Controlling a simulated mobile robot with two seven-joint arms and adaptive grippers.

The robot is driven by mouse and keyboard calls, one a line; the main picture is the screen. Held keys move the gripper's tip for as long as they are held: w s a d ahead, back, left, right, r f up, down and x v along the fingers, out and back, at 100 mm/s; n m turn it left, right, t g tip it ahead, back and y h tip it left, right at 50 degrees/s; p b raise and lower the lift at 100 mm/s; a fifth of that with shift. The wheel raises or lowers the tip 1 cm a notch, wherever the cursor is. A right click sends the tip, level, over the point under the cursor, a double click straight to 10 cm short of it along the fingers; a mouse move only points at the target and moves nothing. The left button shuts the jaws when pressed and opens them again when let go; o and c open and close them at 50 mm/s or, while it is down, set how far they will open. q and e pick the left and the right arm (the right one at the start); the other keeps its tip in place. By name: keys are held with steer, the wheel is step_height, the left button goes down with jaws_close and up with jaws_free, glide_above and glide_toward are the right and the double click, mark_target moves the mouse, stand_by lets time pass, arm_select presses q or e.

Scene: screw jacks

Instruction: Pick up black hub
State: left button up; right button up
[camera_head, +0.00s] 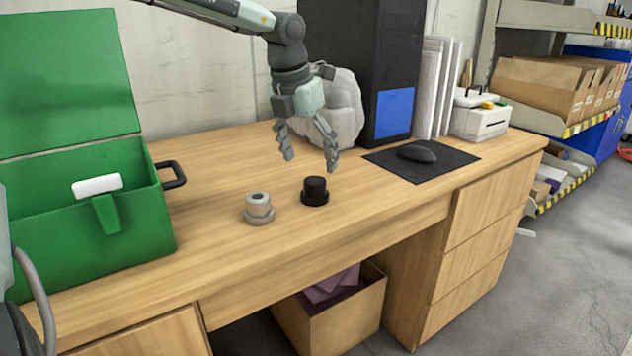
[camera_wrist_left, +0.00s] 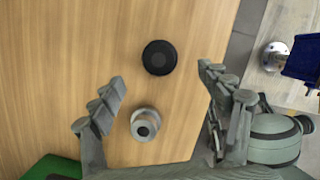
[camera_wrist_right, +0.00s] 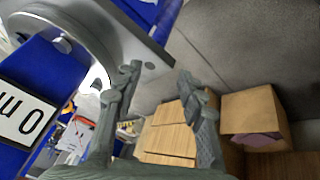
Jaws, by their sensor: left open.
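The black hub (camera_head: 315,190) stands upright on the wooden desk, a short cylinder on a wider round base. It shows from above as a dark disc (camera_wrist_left: 159,57) in the left wrist view. My left gripper (camera_head: 310,162) is open and empty, pointing down above the desk close to the black hub. In the left wrist view the hub lies between and just beyond the fingertips (camera_wrist_left: 162,76). My right gripper (camera_wrist_right: 160,72) shows only in its own wrist view, with fingers apart and nothing between them, away from the hub.
A grey hub (camera_head: 259,207) stands left of the black hub and also shows in the left wrist view (camera_wrist_left: 145,123). A green open toolbox (camera_head: 140,220) is at the left. A mouse (camera_head: 416,152) on a dark mat and a black computer tower (camera_head: 350,70) stand behind right.

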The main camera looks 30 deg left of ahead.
mark_target(314, 180)
arm_select(q)
steer(key=shift+w+f, duration=0.2)
steer(key=shift+f, duration=0.05)
steer(key=shift+x, duration=0.85)
steer(key=x, duration=0.4)
steer(key=shift+s+a+f, duration=0.1)
steer(key=shift+s+f, duration=0.05)
steer(key=shift+f, duration=0.15)
steer(key=shift+w+f, duration=0.25)
steer(key=shift+f, duration=0.25)
steer(key=c, duration=1.6)
steer(key=shift+r, duration=0.1)
jaws_close()
arm_select(e)
steer(key=shift+s+d+f+g, duration=0.1)
steer(key=shift+s+d+g, duration=0.15)
steer(key=shift+s, duration=0.2)
steer(key=shift+s+d+f+g, duration=0.1)
steer(key=shift+s+d+g, duration=0.15)
steer(key=shift+s, duration=0.2)
